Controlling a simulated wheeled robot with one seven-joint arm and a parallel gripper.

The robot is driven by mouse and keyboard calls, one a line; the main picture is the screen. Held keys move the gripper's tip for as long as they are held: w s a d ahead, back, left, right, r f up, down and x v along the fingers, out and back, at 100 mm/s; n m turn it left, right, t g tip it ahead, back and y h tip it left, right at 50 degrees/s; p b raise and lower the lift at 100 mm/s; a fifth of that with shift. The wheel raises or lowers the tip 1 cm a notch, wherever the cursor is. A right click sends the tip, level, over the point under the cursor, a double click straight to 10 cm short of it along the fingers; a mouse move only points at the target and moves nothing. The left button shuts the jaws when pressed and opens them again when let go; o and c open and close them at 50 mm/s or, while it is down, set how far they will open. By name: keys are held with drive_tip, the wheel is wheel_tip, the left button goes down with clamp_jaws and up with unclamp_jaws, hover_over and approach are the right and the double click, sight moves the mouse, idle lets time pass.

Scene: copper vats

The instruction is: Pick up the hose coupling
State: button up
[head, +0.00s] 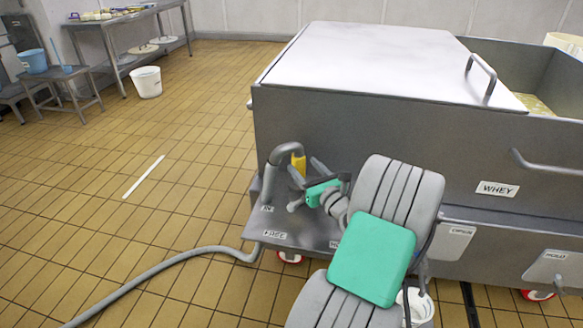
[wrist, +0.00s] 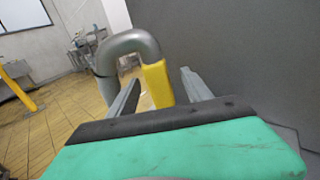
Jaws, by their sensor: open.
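A curved grey pipe (head: 283,152) with a yellow end piece (head: 299,162) stands at the left end of the vat's front ledge; the yellow part appears to be the hose coupling. In the wrist view, the pipe (wrist: 122,42) arches over from the left and the yellow piece (wrist: 158,86) points down. My gripper (head: 305,170) is open, its fingers reaching toward the yellow piece. In the wrist view, the yellow piece appears between the two fingers of my gripper (wrist: 160,77), nearer the right one. I cannot tell whether either touches it. The yellow piece's lower end is hidden.
The grey vat (head: 400,133), labelled WHEY, stands close behind and right of the gripper. A ledge (head: 300,232) with a FREE label juts out below. A grey hose (head: 170,262) runs over the tiled floor. A white bucket (head: 146,82) stands far left; the left floor is mostly clear.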

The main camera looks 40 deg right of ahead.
drive_tip(key=x, duration=0.2)
drive_tip(key=b+x, duration=0.1)
drive_tip(key=x, duration=0.3)
drive_tip(key=shift+a+f+b, duration=0.1)
drive_tip(key=shift+f+b, duration=0.2)
drive_tip(key=shift+f, duration=0.05)
drive_tip(key=shift+w+r, duration=0.1)
drive_tip(key=shift+w, duration=0.3)
drive_tip(key=shift+c, duration=0.2)
clamp_jaws()
drive_tip(key=shift+r, duration=0.1)
